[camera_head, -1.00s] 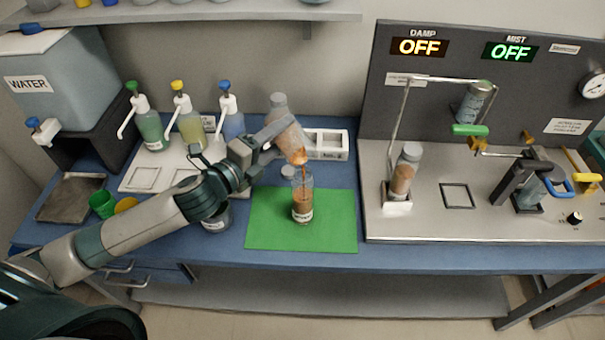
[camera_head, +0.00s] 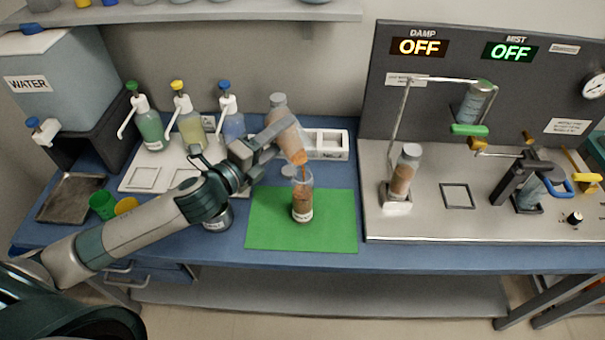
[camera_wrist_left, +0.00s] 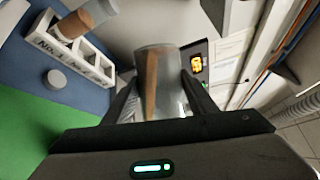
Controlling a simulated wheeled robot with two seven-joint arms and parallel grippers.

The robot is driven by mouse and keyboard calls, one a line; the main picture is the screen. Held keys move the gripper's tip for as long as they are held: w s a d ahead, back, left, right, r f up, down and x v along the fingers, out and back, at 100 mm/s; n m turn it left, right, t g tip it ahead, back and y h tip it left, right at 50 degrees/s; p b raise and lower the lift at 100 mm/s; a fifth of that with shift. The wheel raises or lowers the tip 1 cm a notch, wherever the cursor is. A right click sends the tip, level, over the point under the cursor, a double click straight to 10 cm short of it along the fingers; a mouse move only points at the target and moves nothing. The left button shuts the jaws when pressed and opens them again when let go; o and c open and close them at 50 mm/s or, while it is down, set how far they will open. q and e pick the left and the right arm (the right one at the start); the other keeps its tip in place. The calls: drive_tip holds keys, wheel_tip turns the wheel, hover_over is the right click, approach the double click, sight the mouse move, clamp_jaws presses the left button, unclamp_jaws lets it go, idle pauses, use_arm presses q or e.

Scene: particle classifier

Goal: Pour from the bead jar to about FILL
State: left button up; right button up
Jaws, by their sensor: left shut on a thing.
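My left gripper (camera_head: 276,142) is shut on the bead jar (camera_head: 291,141), a clear jar with orange-brown beads. The jar is tilted, mouth down and to the right, above an upright clear jar (camera_head: 302,205) on the green mat (camera_head: 265,225). A thin stream of beads runs from its mouth into the upright jar, which holds brown-orange beads over much of its height. A fill line cannot be made out. In the left wrist view the bead jar (camera_wrist_left: 160,85) sits between the fingers (camera_wrist_left: 158,100), with a band of beads along its inside. My right gripper is out of view.
A round grey lid (camera_head: 289,171) lies behind the upright jar. A white rack (camera_head: 327,145) stands behind the mat. Pump bottles (camera_head: 189,122) stand at left, and a bench station (camera_head: 480,215) with another bead jar (camera_head: 403,172) at right. The mat's right side is clear.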

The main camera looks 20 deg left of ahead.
sight(278, 138)
use_arm(q)
drive_tip(key=n, duration=0.1)
drive_tip(key=w+a+f+n+g, duration=0.1)
drive_tip(key=f+n, duration=0.1)
drive_tip(key=n, duration=0.1)
drive_tip(key=shift+w+a+f+h+b, duration=0.15)
drive_tip(key=shift+w+a+h+b, duration=0.1)
drive_tip(key=shift+h+b, duration=0.1)
drive_tip(key=shift+g, duration=0.3)
drive_tip(key=shift+d, duration=0.1)
drive_tip(key=shift+w+f+n, duration=0.1)
drive_tip(key=shift+f+n, duration=0.05)
drive_tip(key=shift+n, duration=0.15)
